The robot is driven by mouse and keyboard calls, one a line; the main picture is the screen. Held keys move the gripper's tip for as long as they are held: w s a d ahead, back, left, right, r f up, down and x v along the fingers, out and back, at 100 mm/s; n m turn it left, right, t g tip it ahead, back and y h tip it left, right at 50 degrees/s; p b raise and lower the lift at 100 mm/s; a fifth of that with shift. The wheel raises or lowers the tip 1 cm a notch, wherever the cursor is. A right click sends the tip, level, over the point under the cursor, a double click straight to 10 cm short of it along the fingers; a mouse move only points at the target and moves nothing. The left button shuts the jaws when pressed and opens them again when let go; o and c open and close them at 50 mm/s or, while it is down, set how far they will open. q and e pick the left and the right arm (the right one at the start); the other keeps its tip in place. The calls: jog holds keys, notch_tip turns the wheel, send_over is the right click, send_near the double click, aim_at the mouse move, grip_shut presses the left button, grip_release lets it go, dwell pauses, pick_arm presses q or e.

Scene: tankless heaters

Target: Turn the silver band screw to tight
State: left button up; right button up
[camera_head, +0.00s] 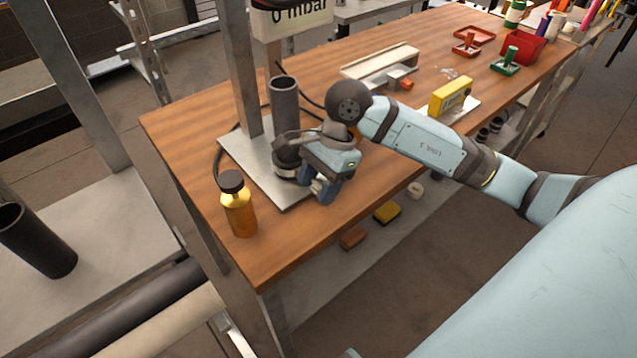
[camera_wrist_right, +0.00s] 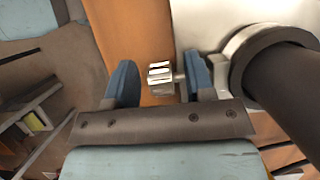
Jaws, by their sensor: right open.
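A dark vertical pipe (camera_head: 284,100) stands on a metal plate (camera_head: 237,150) on the wooden bench. A band, mostly hidden in the head view, circles the pipe; it shows as a grey ring in the wrist view (camera_wrist_right: 240,48). The silver band screw (camera_wrist_right: 161,73) sticks out from the band's side. My right gripper (camera_head: 322,190) is low beside the pipe. Its two blue fingers are apart in the wrist view (camera_wrist_right: 160,82), with the screw head between them, closer to the right-hand finger. I cannot tell whether that finger touches it. My left gripper is not in view.
An amber bottle (camera_head: 239,208) with a black cap stands at the bench's near left corner. The near bench front is clear.

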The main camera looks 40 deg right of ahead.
jog(key=shift+c, duration=0.2)
grip_shut()
jog(key=shift+f+y+b, duration=0.25)
jog(key=shift+y+b, duration=0.05)
jog(key=shift+b, duration=0.4)
jog(key=shift+d+f+y+b, duration=0.15)
jog(key=shift+y+b, duration=0.35)
jog(key=shift+b, duration=0.55)
jog(key=y+b, duration=0.2)
jog(key=b, duration=0.1)
jog(key=shift+d+b, duration=0.1)
jog(key=shift+b, duration=0.3)
jog(key=y+b, duration=0.2)
jog(key=b, duration=0.1)
jog(key=shift+d, duration=0.1)
jog(key=shift+d+r+y+b, duration=0.1)
jog(key=shift+r+y+b, duration=0.15)
jog(key=shift+y+b, duration=0.85)
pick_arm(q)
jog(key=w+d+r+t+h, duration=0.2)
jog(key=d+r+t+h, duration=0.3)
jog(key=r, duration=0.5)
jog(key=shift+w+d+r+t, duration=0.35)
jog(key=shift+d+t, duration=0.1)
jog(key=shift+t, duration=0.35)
pick_arm(e)
jog(key=shift+r+g, duration=0.15)
jog(key=shift+g, duration=0.15)
